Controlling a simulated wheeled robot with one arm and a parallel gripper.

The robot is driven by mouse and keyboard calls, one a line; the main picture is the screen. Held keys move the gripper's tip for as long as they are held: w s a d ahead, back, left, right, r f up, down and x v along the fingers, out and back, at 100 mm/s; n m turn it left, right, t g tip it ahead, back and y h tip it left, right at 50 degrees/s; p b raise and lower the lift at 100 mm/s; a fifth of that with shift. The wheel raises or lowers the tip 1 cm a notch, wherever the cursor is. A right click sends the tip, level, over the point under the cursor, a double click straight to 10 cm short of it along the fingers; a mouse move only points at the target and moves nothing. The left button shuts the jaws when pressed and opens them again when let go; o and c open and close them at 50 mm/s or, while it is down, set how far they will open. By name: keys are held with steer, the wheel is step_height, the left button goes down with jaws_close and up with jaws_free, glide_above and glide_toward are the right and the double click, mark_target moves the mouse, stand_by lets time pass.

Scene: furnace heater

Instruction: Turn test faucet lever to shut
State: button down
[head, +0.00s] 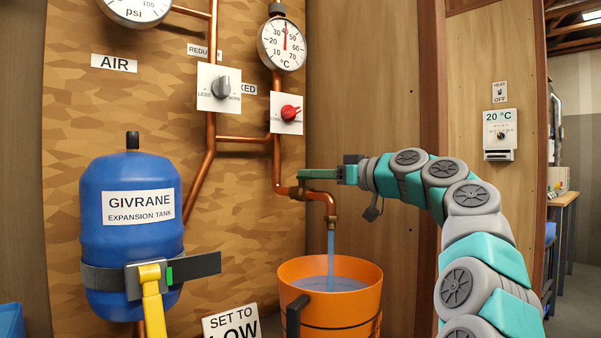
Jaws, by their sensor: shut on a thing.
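The test faucet is a copper pipe (331,202) that bends down over a bucket. A stream of blue water (331,245) runs from its spout. The faucet's green lever (315,174) lies roughly level above the pipe, pointing right from the valve. My gripper (346,172) reaches in from the right and is shut on the lever's right end. The jaws and the lever's end overlap in this view, so the exact contact is partly hidden.
An orange bucket (352,318) stands below the spout with water in it. A blue expansion tank (130,238) is strapped to the wall at left. A grey knob (220,87), a red knob (290,112) and copper pipes are on the wall behind the faucet.

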stand_by(0.3)
steer(key=c, duration=0.7)
jaws_free()
steer(key=shift+d, duration=0.1)
steer(key=shift+b+v, duration=0.9)
steer(key=shift+v, duration=3)
